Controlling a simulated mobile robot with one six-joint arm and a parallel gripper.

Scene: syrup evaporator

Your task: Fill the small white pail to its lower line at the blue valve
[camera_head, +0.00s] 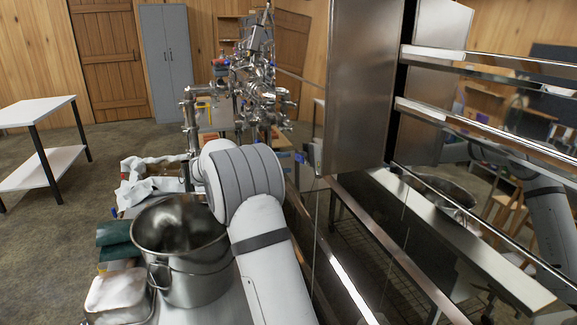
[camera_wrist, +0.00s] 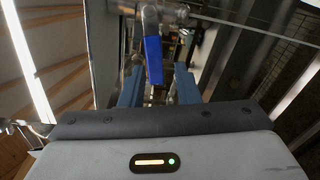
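A blue valve lever (camera_wrist: 153,60) hangs from a metal fitting (camera_wrist: 165,14) in the wrist view. My gripper (camera_wrist: 159,75) has two blue fingers that stand apart, one on each side of the lever in the picture. Gaps show between the lever and both fingers, so the gripper looks open; I cannot tell the lever's depth relative to the fingertips.
Steel pots (camera_head: 195,285) stand at the left of my arm, near a white bundle (camera_head: 118,290) and a green cloth (camera_head: 115,235). The large steel evaporator (camera_head: 365,90) rises at the right. A white table (camera_head: 35,112) stands far left, with open floor before it.

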